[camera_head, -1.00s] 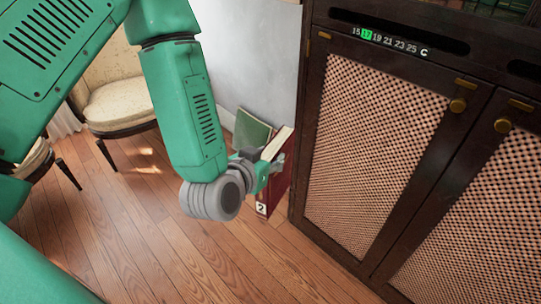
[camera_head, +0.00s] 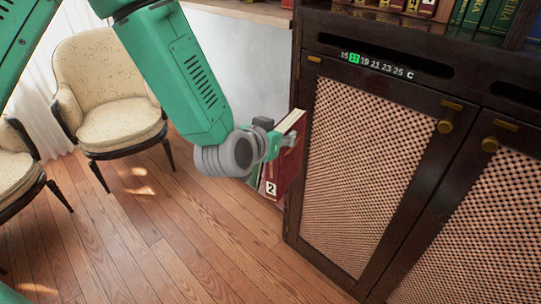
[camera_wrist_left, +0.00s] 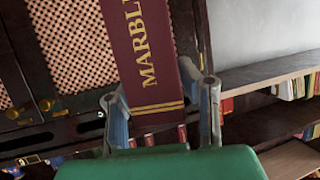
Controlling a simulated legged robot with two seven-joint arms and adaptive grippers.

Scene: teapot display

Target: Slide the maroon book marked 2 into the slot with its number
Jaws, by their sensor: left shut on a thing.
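The maroon book (camera_head: 287,172) is held upright, slightly tilted, beside the left edge of the dark cabinet. A white label with a 2 is low on its spine. My left gripper (camera_head: 277,143) is shut on it near its upper part. In the left wrist view the book (camera_wrist_left: 150,65) shows gold lettering beginning "MARBL" and sits between the two fingers of my gripper (camera_wrist_left: 165,100). The rest of the book is cut off at the top there. A slot marked 2 cannot be made out. My right gripper is out of view.
The cabinet (camera_head: 378,150) has lattice doors with brass knobs and a number strip (camera_head: 375,66) with 17 lit green. Books (camera_head: 480,14) stand on a shelf above it. Cream chairs (camera_head: 110,100) are at left; wooden floor (camera_head: 150,240) is open.

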